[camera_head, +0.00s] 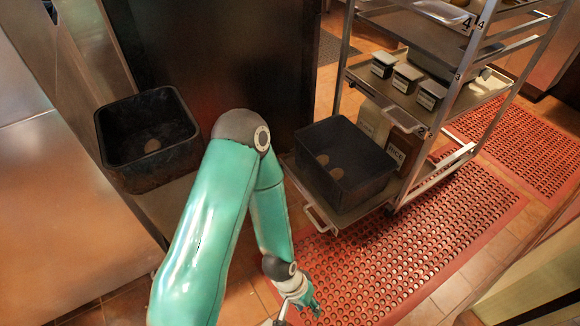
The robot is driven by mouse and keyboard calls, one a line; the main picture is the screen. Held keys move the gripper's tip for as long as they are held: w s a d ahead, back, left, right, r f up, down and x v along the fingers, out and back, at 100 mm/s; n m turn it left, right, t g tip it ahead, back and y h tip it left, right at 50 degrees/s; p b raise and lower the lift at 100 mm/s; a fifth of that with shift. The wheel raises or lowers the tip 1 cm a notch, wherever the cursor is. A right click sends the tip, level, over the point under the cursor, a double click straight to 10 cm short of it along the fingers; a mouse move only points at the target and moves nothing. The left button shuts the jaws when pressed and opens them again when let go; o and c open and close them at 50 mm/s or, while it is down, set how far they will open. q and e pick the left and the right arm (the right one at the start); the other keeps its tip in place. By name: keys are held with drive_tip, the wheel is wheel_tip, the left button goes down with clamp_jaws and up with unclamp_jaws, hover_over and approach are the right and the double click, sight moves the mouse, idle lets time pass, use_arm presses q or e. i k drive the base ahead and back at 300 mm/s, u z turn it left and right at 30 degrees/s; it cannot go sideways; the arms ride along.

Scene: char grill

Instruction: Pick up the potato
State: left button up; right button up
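My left gripper (297,304) is at the bottom centre, low over the floor and apart from both bins. It is small and partly cut off by the frame, so its opening is unclear. No potato shows at it. My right gripper is out of view.
A metal rack (466,78) with several labelled containers stands at the right, above and behind the second bin. A red perforated mat (400,265) covers the floor before it. A steel surface (70,215) fills the left side. My teal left arm passes between the bins.

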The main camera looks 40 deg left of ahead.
sight(324, 160)
drive_tip(key=u, duration=0.65)
drive_tip(key=i, duration=0.5)
drive_tip(key=z, duration=0.05)
drive_tip(key=k, duration=0.45)
drive_tip(key=u, duration=0.15)
